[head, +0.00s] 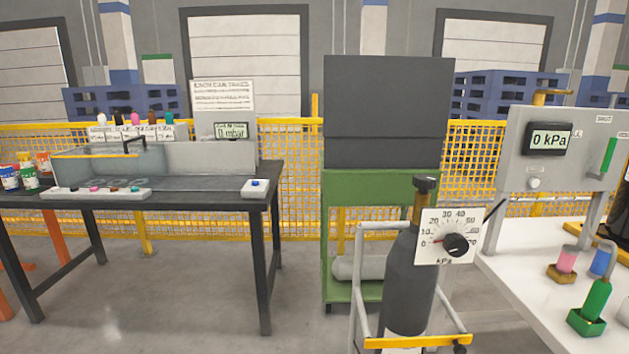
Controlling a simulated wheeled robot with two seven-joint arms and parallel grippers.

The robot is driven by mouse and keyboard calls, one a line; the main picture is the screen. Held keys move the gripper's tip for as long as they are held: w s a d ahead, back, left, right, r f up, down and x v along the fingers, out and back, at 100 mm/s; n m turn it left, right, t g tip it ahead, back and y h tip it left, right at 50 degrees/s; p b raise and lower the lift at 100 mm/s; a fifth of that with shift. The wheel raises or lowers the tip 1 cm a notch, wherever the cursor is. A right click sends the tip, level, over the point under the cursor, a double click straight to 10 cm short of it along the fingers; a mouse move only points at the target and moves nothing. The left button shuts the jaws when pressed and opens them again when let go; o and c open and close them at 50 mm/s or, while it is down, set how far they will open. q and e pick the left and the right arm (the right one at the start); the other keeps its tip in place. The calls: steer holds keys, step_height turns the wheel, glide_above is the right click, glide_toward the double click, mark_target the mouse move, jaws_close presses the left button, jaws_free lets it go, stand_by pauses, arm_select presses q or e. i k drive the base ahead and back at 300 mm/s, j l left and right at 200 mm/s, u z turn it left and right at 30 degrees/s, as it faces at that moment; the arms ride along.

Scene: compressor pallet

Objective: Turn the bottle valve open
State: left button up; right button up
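A dark grey gas bottle (408,285) stands upright in a light trolley with a yellow bar, at the lower centre right of the head view. Its valve (426,185) is a dark cap-like knob on top of a brass-coloured neck. A white dial plate (449,236) marked in kPa sits beside the bottle neck, with a black knob (456,245) and a red mark toward the low end of the scale. Neither of my grippers shows in the head view.
A dark bench (262,190) with a tank and small parts stands at the left. A white table (530,285) at the right bears a grey panel (499,160) reading 0 kPa and coloured fittings. A green cart (340,200) stands behind the bottle. Floor between bench and bottle is clear.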

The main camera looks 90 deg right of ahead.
mark_target(425, 183)
steer(key=i+z, duration=0.95)
steer(key=z, duration=0.2)
steer(key=i+j+z, duration=0.2)
steer(key=z, duration=0.15)
steer(key=i+l+z, duration=0.1)
steer(key=z, duration=0.35)
steer(key=i+z, duration=0.2)
steer(key=z, duration=0.25)
steer(key=i+z, duration=0.2)
steer(key=z, duration=0.25)
steer(key=i+j+z, duration=0.15)
steer(key=z, duration=0.25)
steer(key=i+j+z, duration=0.1)
steer(key=z, duration=0.35)
steer(key=i+j+z, duration=0.15)
steer(key=z, duration=0.3)
steer(key=i+j+z, duration=0.15)
steer(key=z, duration=0.25)
steer(key=i+j+z, duration=0.1)
steer(key=j+z, duration=0.45)
steer(key=z, duration=0.3)
steer(key=i+j+z, duration=0.1)
steer(key=j+z, duration=0.3)
steer(key=l, duration=0.1)
